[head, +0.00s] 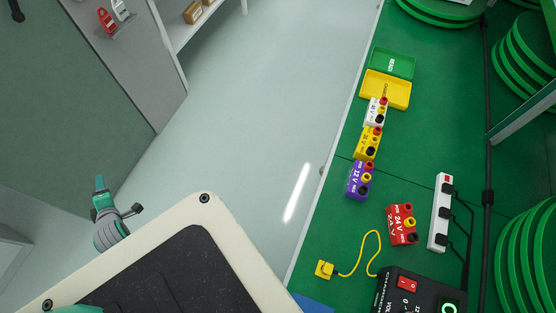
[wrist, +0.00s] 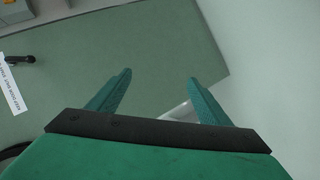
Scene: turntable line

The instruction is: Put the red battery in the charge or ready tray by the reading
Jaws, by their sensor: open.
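The green tray (head: 392,63), with a label reading READY, lies at the far end of the bench. The yellow tray (head: 386,89) lies just in front of it; its label is partly hidden. My gripper (wrist: 160,88) is open and empty in the wrist view, over the floor, away from the bench.
A white battery (head: 374,113), a yellow battery (head: 366,145) and a purple battery (head: 358,181) stand in a row before the trays. A yellow plug with cord (head: 325,269) lies left of the meter. A white power strip (head: 440,212) is right of the red battery.

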